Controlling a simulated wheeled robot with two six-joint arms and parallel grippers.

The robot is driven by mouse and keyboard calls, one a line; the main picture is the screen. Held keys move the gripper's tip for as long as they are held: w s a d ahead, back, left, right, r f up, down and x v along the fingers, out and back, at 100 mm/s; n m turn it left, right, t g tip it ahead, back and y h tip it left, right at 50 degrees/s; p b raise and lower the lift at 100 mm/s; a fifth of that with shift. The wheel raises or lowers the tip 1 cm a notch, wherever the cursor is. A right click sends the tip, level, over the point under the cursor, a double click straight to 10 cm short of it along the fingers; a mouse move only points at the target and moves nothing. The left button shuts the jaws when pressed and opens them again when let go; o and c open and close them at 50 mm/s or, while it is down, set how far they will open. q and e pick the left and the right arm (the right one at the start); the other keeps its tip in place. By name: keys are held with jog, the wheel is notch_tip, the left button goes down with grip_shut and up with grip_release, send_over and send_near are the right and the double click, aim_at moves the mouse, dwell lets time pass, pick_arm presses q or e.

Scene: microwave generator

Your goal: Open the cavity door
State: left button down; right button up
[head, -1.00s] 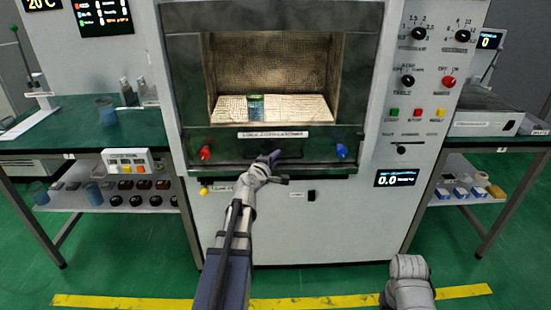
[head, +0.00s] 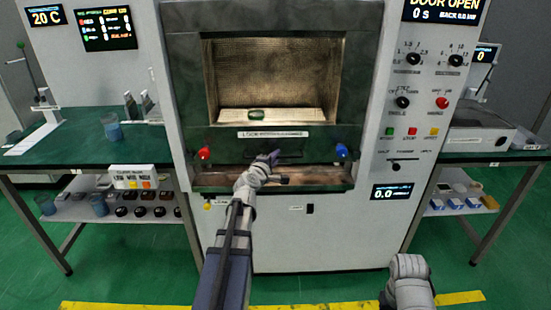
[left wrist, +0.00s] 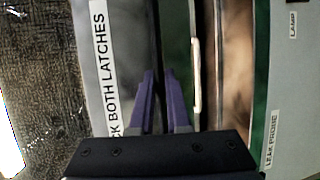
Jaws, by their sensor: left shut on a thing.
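The cavity door (head: 228,150) is a dark green panel with a mesh window on the front of the grey cabinet. It stands slightly raised, with a brown gap (head: 225,178) under its lower edge. My left gripper (head: 270,159) is shut on the dark handle at the door's lower middle, and its purple fingers (left wrist: 160,100) show in the left wrist view. My right gripper is out of view; only a grey part of my right arm shows.
The display (head: 443,8) at top right reads DOOR OPEN. Green-topped benches (head: 75,138) stand on both sides. The green floor before the cabinet is clear, with a yellow line (head: 330,302).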

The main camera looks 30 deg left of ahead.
pick_arm(q)
notch_tip(320, 180, up, 33)
jog(key=p, duration=3)
jog(key=shift+f+p, duration=0.15)
jog(key=shift+p, duration=0.25)
jog(key=c, duration=0.9)
grip_release()
jog(key=shift+s, duration=0.1)
jog(key=p+v, duration=0.1)
jog(key=v, duration=0.6)
jog(key=shift+s, duration=0.35)
